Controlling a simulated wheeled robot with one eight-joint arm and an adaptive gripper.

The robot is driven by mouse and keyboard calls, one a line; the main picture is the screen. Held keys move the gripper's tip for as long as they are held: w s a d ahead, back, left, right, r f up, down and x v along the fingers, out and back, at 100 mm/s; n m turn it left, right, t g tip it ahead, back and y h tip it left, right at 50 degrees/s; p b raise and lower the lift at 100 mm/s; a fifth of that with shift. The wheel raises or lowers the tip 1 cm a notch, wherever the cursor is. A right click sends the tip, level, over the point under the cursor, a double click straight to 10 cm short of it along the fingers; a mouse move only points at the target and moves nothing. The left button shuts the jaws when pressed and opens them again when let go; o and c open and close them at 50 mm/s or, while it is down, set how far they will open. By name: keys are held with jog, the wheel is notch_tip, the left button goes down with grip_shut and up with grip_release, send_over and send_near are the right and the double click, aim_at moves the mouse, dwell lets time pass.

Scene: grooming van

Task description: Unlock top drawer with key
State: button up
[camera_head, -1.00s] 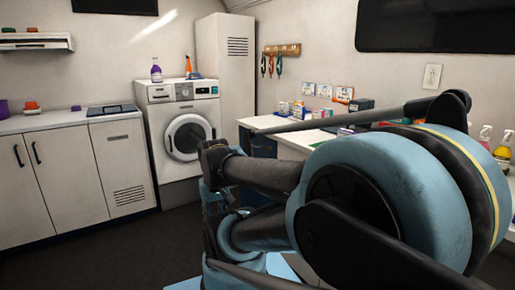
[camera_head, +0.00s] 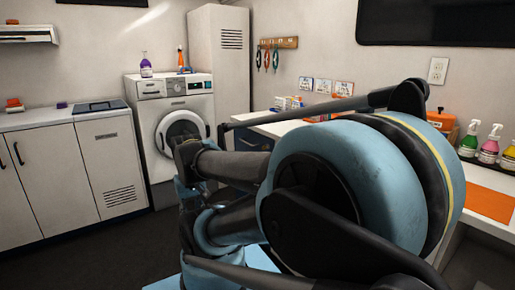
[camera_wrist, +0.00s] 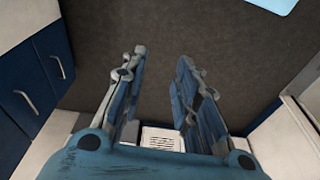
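My gripper (camera_wrist: 162,62) is open and empty in the wrist view, its two fingers apart above the dark floor. Blue drawer fronts (camera_wrist: 54,50) with pale handles show at the left of the wrist view. Part of a dark blue front (camera_head: 250,139) shows under the white counter in the head view, partly behind my arm. I cannot make out a keyhole. No key can be clearly identified. Small coloured items hang from a wooden hook rack (camera_head: 279,43) on the back wall, too small to name surely.
A white counter (camera_head: 275,129) runs along the right wall, with boxes, an orange mat (camera_head: 489,203) and several spray bottles (camera_head: 469,140). A washing machine (camera_head: 172,125) and white cabinets (camera_head: 65,175) stand at the left. The dark floor (camera_head: 105,255) between is clear.

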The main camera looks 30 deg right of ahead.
jog(key=w+d+r+m+h, duration=0.4)
jog(key=w+d+m+h, duration=0.15)
jog(key=w+d, duration=0.45)
jog(key=w+d+r+m+g+h, duration=0.1)
jog(key=w+d+r+m+h, duration=0.25)
jog(key=w+d+m, duration=0.45)
jog(key=w+d+r+m+h, duration=0.4)
jog(key=w+d+h, duration=0.1)
jog(key=w+d, duration=0.65)
jog(key=f+x, duration=0.1)
jog(key=x, duration=1.6)
jog(key=shift+y, duration=0.3)
jog(key=shift+s, duration=0.15)
grip_shut()
